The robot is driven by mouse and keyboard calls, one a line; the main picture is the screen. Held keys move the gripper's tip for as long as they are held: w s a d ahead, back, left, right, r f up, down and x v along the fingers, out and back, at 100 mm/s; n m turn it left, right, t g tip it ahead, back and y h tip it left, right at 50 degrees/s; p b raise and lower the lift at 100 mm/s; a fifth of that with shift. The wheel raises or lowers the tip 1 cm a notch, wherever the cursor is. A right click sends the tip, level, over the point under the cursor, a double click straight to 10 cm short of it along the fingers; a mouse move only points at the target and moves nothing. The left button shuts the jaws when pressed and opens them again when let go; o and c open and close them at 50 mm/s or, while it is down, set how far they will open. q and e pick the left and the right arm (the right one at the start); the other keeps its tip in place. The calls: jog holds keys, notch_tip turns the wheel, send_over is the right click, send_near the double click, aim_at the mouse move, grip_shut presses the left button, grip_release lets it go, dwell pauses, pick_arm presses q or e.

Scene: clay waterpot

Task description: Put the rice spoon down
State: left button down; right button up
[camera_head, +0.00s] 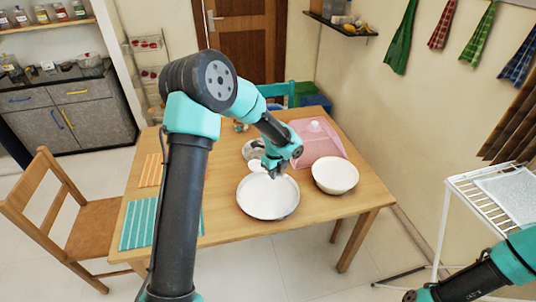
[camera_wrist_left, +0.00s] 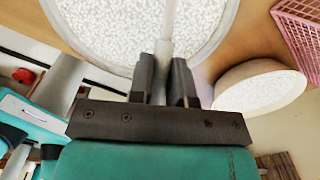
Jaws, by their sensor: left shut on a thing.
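My left gripper (camera_head: 275,172) is over the back part of a large round metal plate (camera_head: 268,211) on the wooden table. In the left wrist view the left gripper (camera_wrist_left: 166,75) is shut on the pale, narrow handle of the rice spoon (camera_wrist_left: 167,22). The spoon's far end is cut off at the top of that view. The plate (camera_wrist_left: 222,30) is filled with white rice (camera_wrist_left: 110,28). Whether the spoon touches the rice I cannot tell. My right arm shows at the lower right of the head view, but its gripper is not in view.
A white bowl of rice (camera_head: 335,175) stands right of the plate. A pink mesh cover (camera_head: 320,148) is behind it. A striped teal mat (camera_head: 138,224) and an orange mat (camera_head: 151,170) lie at the left. The table's front right is bare. A chair (camera_head: 80,225) stands at the left.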

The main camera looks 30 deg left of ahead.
pick_arm(q)
jog(key=shift+s+d+f+m, duration=0.2)
jog(key=shift+s+m, duration=0.2)
jog(key=shift+m, duration=0.3)
jog(key=w+a, duration=0.3)
jog(key=w, duration=0.4)
jog(key=w+a+f, duration=0.1)
jog(key=w+a, duration=0.3)
jog(key=w, duration=0.3)
jog(key=shift+f, duration=0.15)
jog(key=shift+w+f, duration=0.2)
jog(key=shift+f, duration=1.7)
